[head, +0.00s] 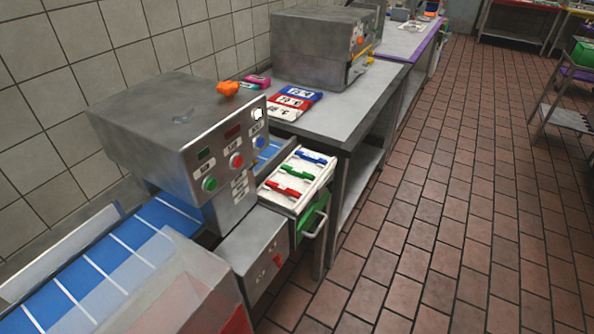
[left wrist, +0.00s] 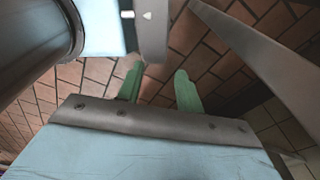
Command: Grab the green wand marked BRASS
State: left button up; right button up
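A green wand (head: 297,173) lies in a white tray (head: 268,196) on the metal unit right of the conveyor machine, in the head view. It lies between a blue wand (head: 312,158) and a red wand (head: 284,190). Any marking on the green wand is too small to read. My left gripper (left wrist: 160,88) shows only in the left wrist view; its two green fingers are apart with nothing between them, above brick-tiled floor. It is away from the wand, which that view does not show. My right gripper is in neither view.
A metal machine (head: 180,125) with buttons stands over the blue conveyor (head: 130,255) left of the tray. Behind is a metal table (head: 325,120) with coloured signs (head: 296,97).

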aim_at(303, 174)
jog(key=k, duration=0.9)
jog(key=z, duration=0.9)
jog(key=i, duration=1.25)
jog(key=u, duration=1)
jog(key=i, duration=0.45)
jog(key=u, duration=1)
jog(key=k, duration=0.25)
jog(key=z, duration=1.15)
jog(key=i, duration=0.7)
jog(key=u, duration=0.5)
